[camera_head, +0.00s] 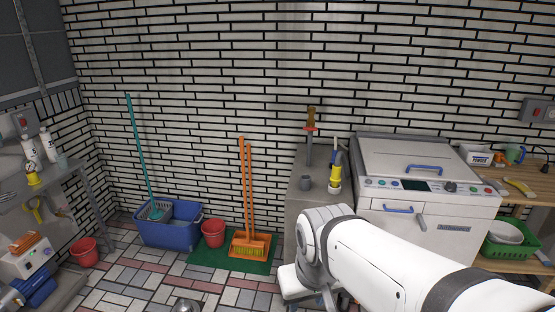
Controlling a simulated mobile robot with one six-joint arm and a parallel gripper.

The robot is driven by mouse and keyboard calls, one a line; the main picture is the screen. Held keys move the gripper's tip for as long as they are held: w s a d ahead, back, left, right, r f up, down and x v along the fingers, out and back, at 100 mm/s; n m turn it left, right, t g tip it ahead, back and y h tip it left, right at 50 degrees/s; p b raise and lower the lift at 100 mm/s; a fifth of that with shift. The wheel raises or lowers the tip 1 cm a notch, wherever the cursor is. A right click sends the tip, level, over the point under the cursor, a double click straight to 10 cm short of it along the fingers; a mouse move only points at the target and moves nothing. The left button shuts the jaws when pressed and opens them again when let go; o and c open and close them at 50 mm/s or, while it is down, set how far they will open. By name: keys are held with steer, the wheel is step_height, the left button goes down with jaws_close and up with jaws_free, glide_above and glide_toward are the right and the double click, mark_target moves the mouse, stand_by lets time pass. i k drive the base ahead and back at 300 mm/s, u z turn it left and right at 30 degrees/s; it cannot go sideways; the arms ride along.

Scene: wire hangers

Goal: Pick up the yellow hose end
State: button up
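A yellow piece with a dark and white top (335,174) stands upright on the grey counter (306,202), left of the white machine; it may be the yellow hose end, but it is too small to be sure. Another small yellow piece (33,179) is at the left, by the white bottles. My white arm comes in from the lower right. My gripper (326,301) is at its end, low in front of the counter and mostly cut off by the bottom edge. It is below and apart from the upright yellow piece. Its fingers are not clear.
The white machine (428,185) stands right of the counter. A blue tub (168,233), red buckets (213,233) and orange broom (248,243) stand on the tiled floor at left.

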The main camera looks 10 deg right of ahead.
mark_target(335, 172)
steer(key=z, duration=0.45)
steer(key=i, duration=1.6)
steer(key=z, duration=0.65)
steer(key=i, duration=0.45)
steer(key=z, duration=0.1)
steer(key=k, duration=0.75)
steer(key=z, duration=0.2)
steer(key=i, duration=0.8)
steer(key=u, duration=0.05)
